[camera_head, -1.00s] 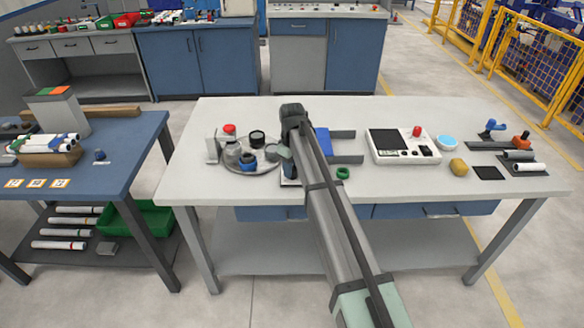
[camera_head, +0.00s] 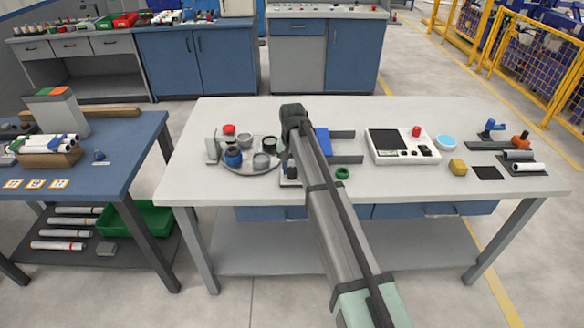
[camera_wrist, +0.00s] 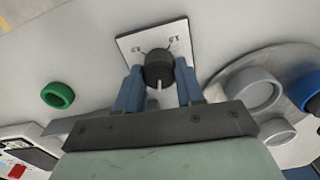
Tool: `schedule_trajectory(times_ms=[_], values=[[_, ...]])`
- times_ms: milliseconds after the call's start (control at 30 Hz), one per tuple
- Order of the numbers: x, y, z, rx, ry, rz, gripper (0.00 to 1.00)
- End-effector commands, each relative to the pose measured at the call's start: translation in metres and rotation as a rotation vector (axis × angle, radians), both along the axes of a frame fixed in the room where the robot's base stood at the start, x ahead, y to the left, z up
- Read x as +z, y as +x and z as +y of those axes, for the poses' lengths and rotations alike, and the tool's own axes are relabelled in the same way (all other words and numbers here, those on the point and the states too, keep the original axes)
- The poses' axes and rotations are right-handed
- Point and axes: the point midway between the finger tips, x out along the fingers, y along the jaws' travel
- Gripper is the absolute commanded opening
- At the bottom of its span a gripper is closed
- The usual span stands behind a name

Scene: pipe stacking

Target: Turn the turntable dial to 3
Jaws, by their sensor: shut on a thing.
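The dial is a black round knob (camera_wrist: 158,66) on a white plate (camera_wrist: 131,43), seen in the wrist view. A white pointer line on the knob points down toward my gripper. Small marks on the plate are too blurred to read surely. My gripper (camera_wrist: 159,82) is shut on the knob, with one blue finger on each side. In the head view my arm hides most of the dial. The turntable (camera_head: 250,172) is a grey round plate just left of my gripper, carrying several cups and rings, including a blue one (camera_head: 233,157). Its edge also shows in the wrist view (camera_wrist: 285,62).
A green ring (camera_head: 343,173) lies right of my gripper. A blue object (camera_head: 322,141) and a white scale-like device (camera_head: 403,146) stand further right. The table's front left is clear.

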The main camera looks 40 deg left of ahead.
Motion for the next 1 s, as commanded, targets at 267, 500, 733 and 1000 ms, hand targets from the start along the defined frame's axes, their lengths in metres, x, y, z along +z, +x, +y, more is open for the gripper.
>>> schedule_trajectory(times_ms=[267, 500, 733, 1000], values=[[-0.0001, -0.0003, -0.001, -0.24, -0.001, 0.002, 0.07], [-0.0001, -0.0003, -0.0014, -0.393, -0.001, 0.002, 0.07], [-0.0001, -0.0002, -0.0015, -0.476, -0.001, 0.002, 0.07], [-0.0002, -0.0003, -0.0015, -0.506, -0.001, 0.002, 0.07]])
